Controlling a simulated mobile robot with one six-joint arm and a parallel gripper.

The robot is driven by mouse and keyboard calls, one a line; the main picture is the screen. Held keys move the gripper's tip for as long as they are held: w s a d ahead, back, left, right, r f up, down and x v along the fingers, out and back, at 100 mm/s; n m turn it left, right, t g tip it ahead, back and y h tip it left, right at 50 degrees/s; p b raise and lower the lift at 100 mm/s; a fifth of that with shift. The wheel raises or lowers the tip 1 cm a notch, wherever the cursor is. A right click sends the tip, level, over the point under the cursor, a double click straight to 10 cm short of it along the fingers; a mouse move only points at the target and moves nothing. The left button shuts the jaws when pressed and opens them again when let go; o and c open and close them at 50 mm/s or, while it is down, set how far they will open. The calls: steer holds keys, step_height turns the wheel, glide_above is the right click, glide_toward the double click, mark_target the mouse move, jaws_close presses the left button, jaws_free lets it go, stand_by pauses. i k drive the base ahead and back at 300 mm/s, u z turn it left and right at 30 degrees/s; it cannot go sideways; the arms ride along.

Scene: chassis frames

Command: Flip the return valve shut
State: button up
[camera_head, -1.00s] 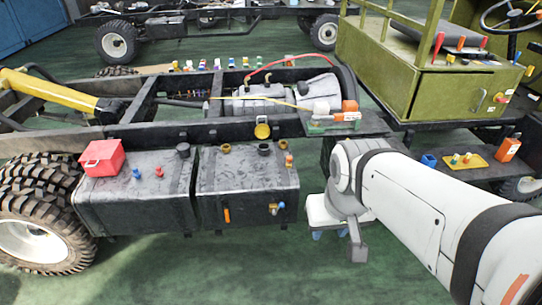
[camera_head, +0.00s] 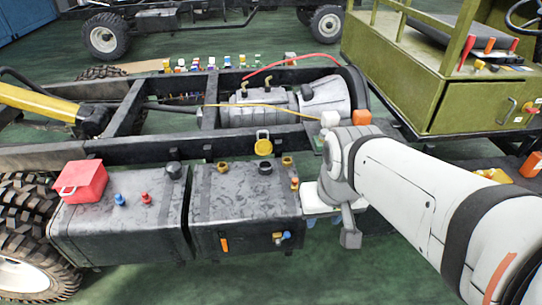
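A small valve with a blue lever and brass body (camera_head: 279,238) sits on the front face of the right black tank (camera_head: 245,205), near its right end. An orange handle (camera_head: 224,244) is on the same face, to its left. I cannot tell which of these fittings is the return valve. My gripper (camera_head: 325,220) hangs at the end of my white arm, just right of the tank's right end and apart from the valve. Only small blue parts of its fingers show; the wrist hides the rest.
A red box (camera_head: 80,182), blue and red knobs and several brass and black caps stand on the tanks. The dark chassis rail (camera_head: 190,143) runs behind them. A green cab (camera_head: 440,80) is at the right. The green floor in front is clear.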

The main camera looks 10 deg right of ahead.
mark_target(287, 235)
steer(key=i, duration=0.3)
steer(key=u, duration=1.3)
steer(key=k, duration=1.2)
steer(key=z, duration=0.7)
steer(key=i, duration=1.05)
steer(key=z, duration=0.1)
